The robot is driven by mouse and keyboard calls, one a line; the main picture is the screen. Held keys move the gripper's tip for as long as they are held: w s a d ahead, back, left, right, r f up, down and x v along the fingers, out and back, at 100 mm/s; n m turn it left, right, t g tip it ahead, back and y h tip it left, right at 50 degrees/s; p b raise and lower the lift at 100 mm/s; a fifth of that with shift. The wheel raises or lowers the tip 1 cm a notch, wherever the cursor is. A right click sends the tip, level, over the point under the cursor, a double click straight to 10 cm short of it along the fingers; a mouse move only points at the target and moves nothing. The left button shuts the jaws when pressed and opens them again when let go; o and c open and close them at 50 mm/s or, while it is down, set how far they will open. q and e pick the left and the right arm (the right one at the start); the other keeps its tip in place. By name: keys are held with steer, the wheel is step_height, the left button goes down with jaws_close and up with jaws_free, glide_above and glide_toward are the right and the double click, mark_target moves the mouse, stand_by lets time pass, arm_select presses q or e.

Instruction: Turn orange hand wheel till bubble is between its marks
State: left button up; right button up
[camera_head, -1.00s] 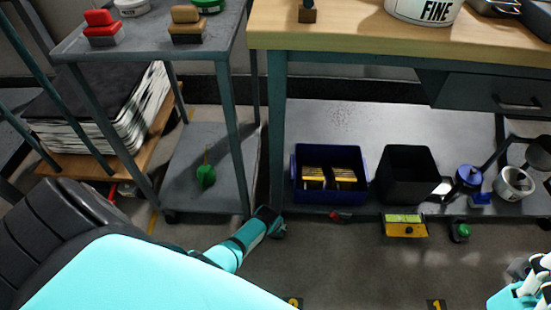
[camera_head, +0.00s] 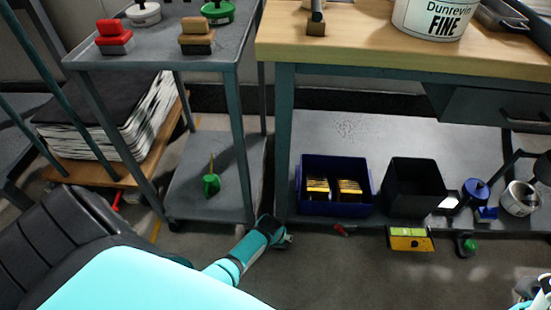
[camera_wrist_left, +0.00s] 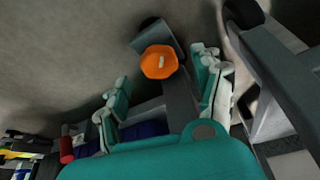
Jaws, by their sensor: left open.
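The orange hand wheel (camera_wrist_left: 158,62) shows in the left wrist view, with a pale mark on its face, on a grey part. My left gripper (camera_wrist_left: 163,78) is open, its two fingers on either side of the wheel in that picture; I cannot tell whether they touch it. In the head view my left gripper (camera_head: 283,238) is low beside the bench leg, and the wheel is not visible there. A yellow level with a green vial (camera_head: 408,232) sits at the lower shelf's front edge; its bubble is too small to read. My right gripper (camera_head: 538,296) is partly cut off at the lower right.
A blue bin (camera_head: 335,205) and a black bin (camera_head: 414,190) stand on the bench's lower shelf. A grey cart (camera_head: 215,180) with a green item stands left of the bench leg (camera_head: 284,140). Floor in front is clear.

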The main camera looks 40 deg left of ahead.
arm_select(q)
steer(key=a+v, duration=0.1)
steer(key=v, duration=0.8)
steer(key=shift+d, duration=0.5)
steer(key=shift+w+r, duration=0.1)
